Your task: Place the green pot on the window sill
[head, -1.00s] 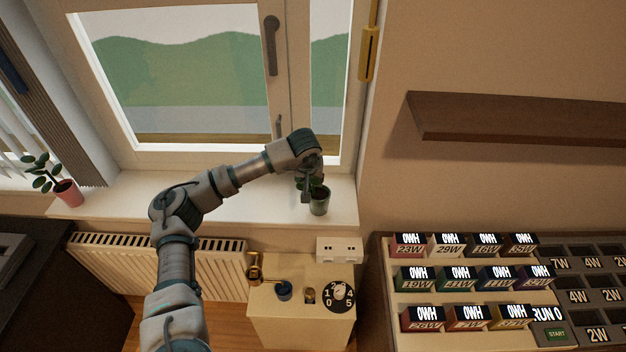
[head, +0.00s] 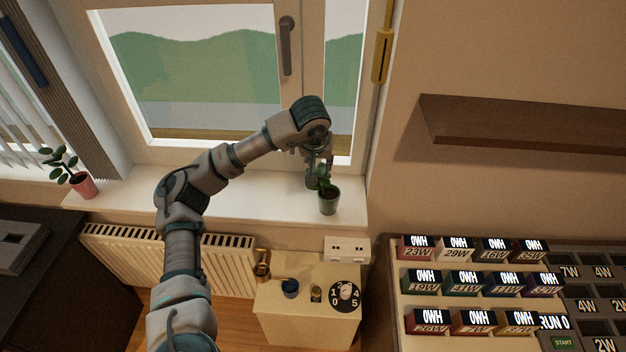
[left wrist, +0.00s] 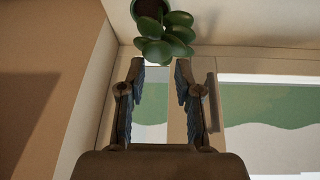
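The green pot (head: 329,201) with a leafy plant stands upright at the right end of the white window sill (head: 240,202). My left gripper (head: 317,178) is just behind the pot, close to the plant, in the head view. In the left wrist view, my left gripper (left wrist: 160,72) is open with nothing between its fingers. The plant's leaves (left wrist: 166,38) and the pot (left wrist: 149,10) lie just beyond the fingertips there. My right gripper is not in view.
A pink pot with a plant (head: 83,185) stands at the left end of the sill. A radiator (head: 170,255) and a cabinet with a dial (head: 310,300) are below. A wooden shelf (head: 520,125) is on the right wall. The sill's middle is clear.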

